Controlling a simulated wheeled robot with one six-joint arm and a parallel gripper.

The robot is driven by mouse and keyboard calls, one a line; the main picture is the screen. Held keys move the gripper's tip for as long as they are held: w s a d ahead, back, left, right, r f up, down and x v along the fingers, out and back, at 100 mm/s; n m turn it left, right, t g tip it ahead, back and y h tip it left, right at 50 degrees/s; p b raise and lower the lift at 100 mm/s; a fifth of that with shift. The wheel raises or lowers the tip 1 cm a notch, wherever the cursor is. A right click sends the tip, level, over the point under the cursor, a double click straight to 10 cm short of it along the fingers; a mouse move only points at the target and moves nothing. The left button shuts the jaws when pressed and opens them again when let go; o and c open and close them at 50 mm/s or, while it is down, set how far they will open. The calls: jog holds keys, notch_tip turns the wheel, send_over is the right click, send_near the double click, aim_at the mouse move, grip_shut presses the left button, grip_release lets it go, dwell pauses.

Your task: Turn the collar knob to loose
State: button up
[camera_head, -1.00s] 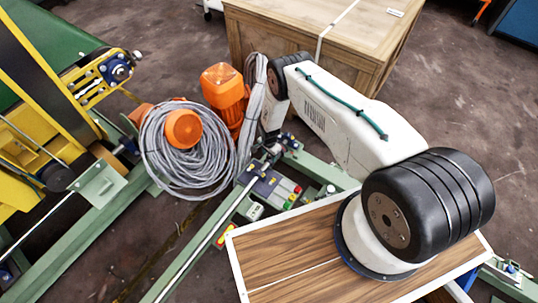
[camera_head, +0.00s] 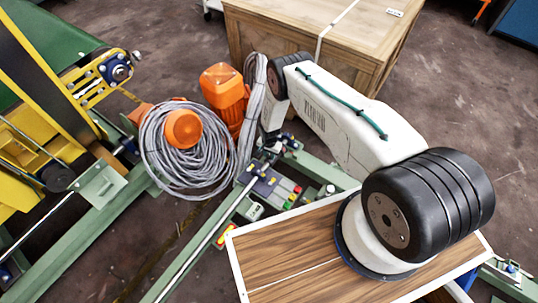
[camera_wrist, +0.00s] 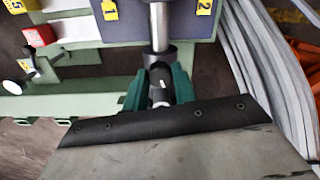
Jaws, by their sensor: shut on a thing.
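In the wrist view, the dark green fingers of my gripper (camera_wrist: 158,90) stand on both sides of a black collar knob (camera_wrist: 160,76) and are shut on it. The knob sits around the end of a bright metal rod (camera_wrist: 159,28), in line with it. A small white mark shows on the knob between the fingers. Yellow tags with 1 (camera_wrist: 109,10) and 2 (camera_wrist: 204,6) flank the rod on a dark blue-grey panel. In the head view, my gripper (camera_head: 268,153) is small beside the green frame, and the knob cannot be made out.
A grey cable coil (camera_head: 165,175) hangs around an orange motor (camera_head: 183,128) left of my gripper. Its strands also run along the right of the wrist view (camera_wrist: 265,70). A red button block (camera_wrist: 38,35) is at upper left there. A wooden crate (camera_head: 300,35) stands behind.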

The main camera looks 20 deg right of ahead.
aim_at(270, 156)
jog(key=n, duration=0.4)
jog(key=shift+s+n, duration=0.1)
jog(key=shift+n, duration=0.2)
jog(key=n, duration=0.5)
jog(key=shift+d, duration=0.1)
jog(key=n, duration=0.5)
jog(key=shift+n, duration=0.4)
jog(key=shift+d+n, duration=0.1)
jog(key=shift+n, duration=2.1)
jog(key=o, duration=1)
jog(key=shift+r, duration=3.9)
